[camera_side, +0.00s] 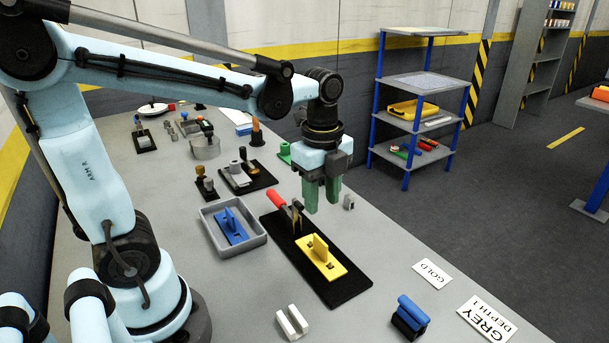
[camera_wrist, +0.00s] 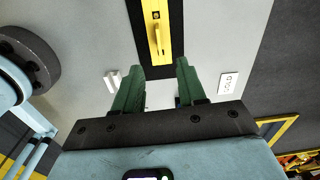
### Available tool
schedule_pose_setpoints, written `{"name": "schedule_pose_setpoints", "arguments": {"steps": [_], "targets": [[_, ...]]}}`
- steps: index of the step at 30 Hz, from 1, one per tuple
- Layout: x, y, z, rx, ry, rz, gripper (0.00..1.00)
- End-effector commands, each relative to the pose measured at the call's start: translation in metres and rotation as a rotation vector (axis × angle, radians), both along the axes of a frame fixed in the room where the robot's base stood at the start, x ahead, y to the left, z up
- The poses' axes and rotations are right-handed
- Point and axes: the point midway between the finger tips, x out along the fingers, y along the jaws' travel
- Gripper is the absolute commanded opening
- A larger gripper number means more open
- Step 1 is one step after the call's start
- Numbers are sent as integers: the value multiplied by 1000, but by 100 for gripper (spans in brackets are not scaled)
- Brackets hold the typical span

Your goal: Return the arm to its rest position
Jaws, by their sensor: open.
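My gripper (camera_side: 322,196) hangs from my light-blue arm above the right part of the grey table, fingers pointing down. Its two green fingers are apart with nothing between them; they also show in the wrist view (camera_wrist: 153,88). A yellow carrier with an upright fin (camera_side: 320,257) lies on a black base plate (camera_side: 343,289), below and in front of the gripper in the side view. In the wrist view the yellow carrier (camera_wrist: 156,40) is beyond the fingertips, apart from them. A red-handled clamp (camera_side: 278,200) is at the plate's far end.
A grey tray (camera_side: 211,233) holds a blue finned part (camera_side: 231,227). A white block (camera_side: 292,322), a blue-and-black block (camera_side: 410,316) and cards reading GOLD (camera_side: 432,274) and GREY DEPTH 1 (camera_side: 487,319) lie near the front. Several tools crowd the table's back. A blue-post shelf (camera_side: 418,84) stands behind.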

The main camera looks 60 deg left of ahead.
Motion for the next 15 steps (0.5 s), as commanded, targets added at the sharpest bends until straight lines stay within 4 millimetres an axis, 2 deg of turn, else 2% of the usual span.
{"name": "schedule_pose_setpoints", "arguments": {"steps": [8,15], "targets": [[-15,-4,2,-64,-207,521,41],[-25,-7,0,-251,-388,1047,41]]}}
